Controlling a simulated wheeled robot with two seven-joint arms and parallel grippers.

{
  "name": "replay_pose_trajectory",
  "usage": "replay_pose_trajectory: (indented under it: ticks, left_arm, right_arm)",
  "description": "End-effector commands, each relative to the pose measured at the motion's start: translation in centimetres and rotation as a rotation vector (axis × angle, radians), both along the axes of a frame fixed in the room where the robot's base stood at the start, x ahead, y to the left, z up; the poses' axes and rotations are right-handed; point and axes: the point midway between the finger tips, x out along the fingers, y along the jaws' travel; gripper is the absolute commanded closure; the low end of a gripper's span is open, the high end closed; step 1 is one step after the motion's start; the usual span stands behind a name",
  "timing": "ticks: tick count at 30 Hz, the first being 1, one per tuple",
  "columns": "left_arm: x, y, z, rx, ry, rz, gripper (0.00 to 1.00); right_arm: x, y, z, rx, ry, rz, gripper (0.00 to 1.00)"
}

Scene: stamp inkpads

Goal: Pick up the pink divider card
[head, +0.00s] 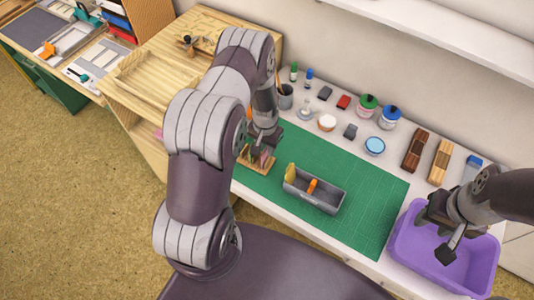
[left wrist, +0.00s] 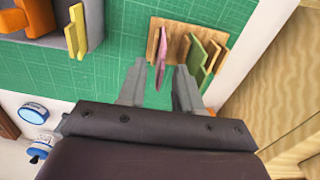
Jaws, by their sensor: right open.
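The pink divider card (left wrist: 162,45) stands on edge in a wooden rack (left wrist: 178,24), beside green and tan cards (left wrist: 198,52). The rack also shows in the head view (head: 268,165), on the left end of the green mat, partly hidden by my left gripper (head: 260,148). In the left wrist view my left gripper (left wrist: 160,72) is open, its two fingers apart, with the pink card's near end in line with the gap between them. I cannot tell if the fingers touch it. My right gripper (head: 445,235) is open and empty above a purple bin.
A grey tray (head: 325,202) with a yellow card and an orange piece sits mid-mat. The purple bin (head: 405,245) is at right. Jars, pads and brushes line the wall side. A wooden shelf unit (head: 150,75) stands left. The green mat (head: 375,215) is clear right of the tray.

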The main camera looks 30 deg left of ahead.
Motion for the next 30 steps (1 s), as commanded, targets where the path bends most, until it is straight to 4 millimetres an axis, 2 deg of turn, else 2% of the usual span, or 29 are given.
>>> replay_pose_trajectory:
  ticks: [1,3,6,12,14,15,16,26,30]
  left_arm:
    - [-0.1,-0.2,-0.5,-0.001,0.003,0.000,0.66]
    - [0.0,-0.1,-1.9,0.000,0.001,0.001,0.66]
    - [0.1,-0.1,-2.8,0.001,-0.003,0.001,0.66]
    - [0.1,-0.1,-3.0,0.001,-0.003,0.001,0.66]
    - [0.1,-0.1,-2.9,0.001,-0.003,0.001,0.85]
    - [0.1,-0.1,-2.9,0.001,-0.003,0.001,0.98]
    - [0.1,-0.1,-2.9,0.001,-0.003,0.001,1.00]
    - [0.1,-0.1,-2.8,0.001,-0.004,0.001,1.00]
    - [0.2,-0.1,-1.5,0.001,-0.005,0.001,1.00]
  right_arm:
    - [0.0,0.0,1.0,0.000,0.000,0.000,0.57]
    - [0.0,0.0,1.0,0.000,-0.001,0.000,0.57]
    - [0.0,0.0,1.1,0.000,0.000,0.000,0.57]
    - [0.0,0.0,1.0,0.000,0.000,0.000,0.57]
    - [0.0,0.0,1.0,0.000,0.000,0.000,0.57]
    - [0.0,0.0,1.0,0.000,0.000,0.000,0.57]
    - [0.0,0.0,1.0,0.000,0.000,0.000,0.57]
    - [0.0,0.0,0.9,0.000,0.000,0.000,0.57]
    - [0.0,0.0,0.6,0.000,0.000,0.000,0.57]
